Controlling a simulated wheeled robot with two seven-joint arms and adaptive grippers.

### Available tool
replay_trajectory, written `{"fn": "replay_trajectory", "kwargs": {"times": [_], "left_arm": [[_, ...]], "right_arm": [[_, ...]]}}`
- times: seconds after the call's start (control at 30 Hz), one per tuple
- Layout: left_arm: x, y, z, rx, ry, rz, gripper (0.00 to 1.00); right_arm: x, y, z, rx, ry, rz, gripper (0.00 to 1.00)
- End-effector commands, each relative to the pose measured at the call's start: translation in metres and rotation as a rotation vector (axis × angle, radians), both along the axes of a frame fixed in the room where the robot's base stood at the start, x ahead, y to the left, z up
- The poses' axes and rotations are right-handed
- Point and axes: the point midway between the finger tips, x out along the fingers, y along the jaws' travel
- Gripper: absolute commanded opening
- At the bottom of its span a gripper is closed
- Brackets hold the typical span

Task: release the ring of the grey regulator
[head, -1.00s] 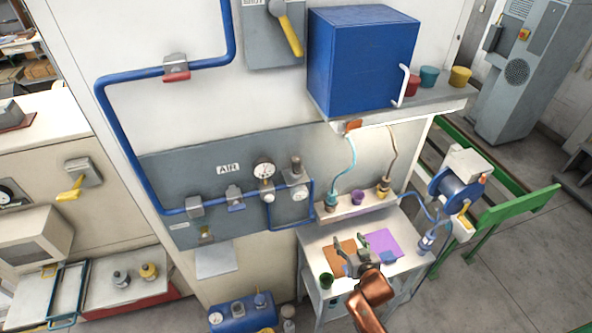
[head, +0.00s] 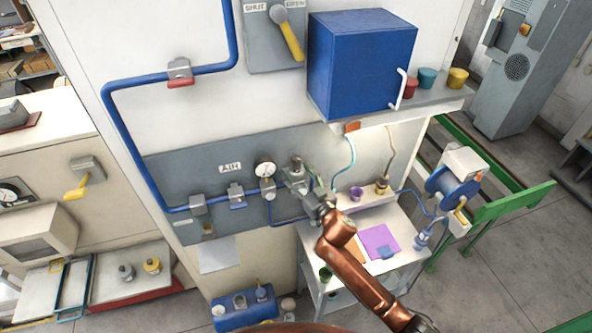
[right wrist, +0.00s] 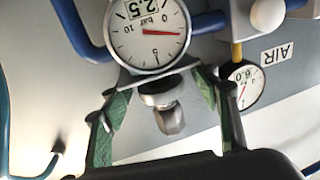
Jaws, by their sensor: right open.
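The grey regulator (head: 297,163) is at the right end of the grey AIR panel, partly hidden by my gripper. In the right wrist view its dial (right wrist: 148,32) appears upside down, marked 2.5 bar. Below the dial are a pale ring (right wrist: 160,93) and a grey knob (right wrist: 171,119). My right gripper (head: 302,182) is open at the regulator; its green-padded fingers show in the right wrist view (right wrist: 163,98), one on each side of the ring and knob, with space between. Whether either finger touches the dial housing I cannot tell. My left gripper is not in view.
A second gauge (head: 265,169), also in the right wrist view (right wrist: 243,84), sits left of the regulator. A blue pipe (head: 122,130) runs along the panel. A blue box (head: 360,65) and a small table (head: 408,262) stand to the right.

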Motion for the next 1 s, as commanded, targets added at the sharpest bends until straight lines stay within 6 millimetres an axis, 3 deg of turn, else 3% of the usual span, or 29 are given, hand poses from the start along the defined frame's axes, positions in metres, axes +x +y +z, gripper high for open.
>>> {"fn": "replay_trajectory", "kwargs": {"times": [0.43, 1.0], "left_arm": [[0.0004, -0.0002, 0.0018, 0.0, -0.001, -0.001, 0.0], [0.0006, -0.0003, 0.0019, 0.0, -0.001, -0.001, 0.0]], "right_arm": [[0.0094, 0.0056, -0.0006, 0.0, 0.001, 0.001, 0.55], [0.0091, 0.0053, -0.0007, 0.0, 0.001, 0.0, 0.16]]}}
